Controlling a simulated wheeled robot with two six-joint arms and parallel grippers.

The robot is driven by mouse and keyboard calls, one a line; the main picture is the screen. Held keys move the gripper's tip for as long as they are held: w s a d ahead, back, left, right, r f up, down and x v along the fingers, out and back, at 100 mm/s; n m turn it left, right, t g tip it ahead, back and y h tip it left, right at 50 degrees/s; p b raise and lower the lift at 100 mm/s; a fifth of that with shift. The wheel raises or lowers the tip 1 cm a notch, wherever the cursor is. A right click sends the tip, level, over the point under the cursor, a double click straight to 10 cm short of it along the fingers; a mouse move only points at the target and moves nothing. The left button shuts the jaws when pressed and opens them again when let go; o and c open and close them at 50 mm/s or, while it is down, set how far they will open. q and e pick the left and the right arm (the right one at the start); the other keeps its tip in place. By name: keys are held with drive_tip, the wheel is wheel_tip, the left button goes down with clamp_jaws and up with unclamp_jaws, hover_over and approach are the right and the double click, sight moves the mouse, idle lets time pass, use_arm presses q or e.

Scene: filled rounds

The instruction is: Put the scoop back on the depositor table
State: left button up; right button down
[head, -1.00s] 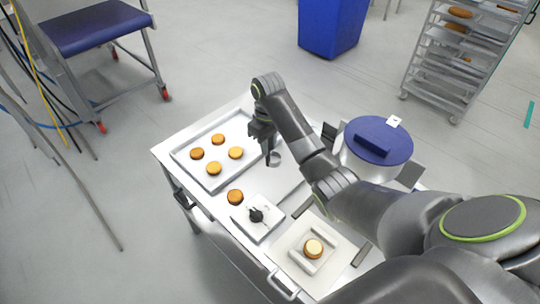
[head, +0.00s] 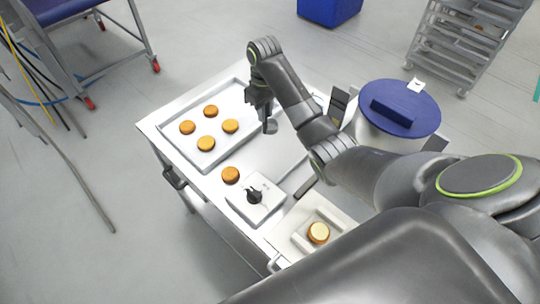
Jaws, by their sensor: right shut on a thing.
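The depositor table (head: 268,158) is a pale metal-topped table in the middle of the head view. My right gripper (head: 262,112) is over the table, just right of the baking tray, pointing down. It is shut on the scoop (head: 270,127), a small grey cup-like piece showing just under the fingers. The scoop's handle is mostly hidden by the gripper. I cannot tell whether the scoop touches the tabletop. My left gripper is not in view.
A tray (head: 178,154) with several filled rounds lies at the table's left. One round (head: 231,174) sits near a white device (head: 270,200) with a black knob. Another round (head: 318,232) rests on a pale board in front. A blue-lidded hopper (head: 398,108) stands right.

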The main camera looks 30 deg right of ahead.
sight(266, 129)
drive_tip(key=shift+w+d+f+b, duration=0.1)
drive_tip(key=shift+f+b, duration=0.2)
drive_tip(key=shift+f, duration=0.6)
wheel_tip(266, 129, down, 5)
drive_tip(key=shift+f+p, duration=0.1)
drive_tip(key=shift+p, duration=0.5)
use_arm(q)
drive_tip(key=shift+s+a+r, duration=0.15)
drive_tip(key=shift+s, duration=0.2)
use_arm(e)
drive_tip(key=shift+f, duration=2.15)
drive_tip(key=shift+f, duration=0.1)
drive_tip(key=c, duration=1.3)
unclamp_jaws()
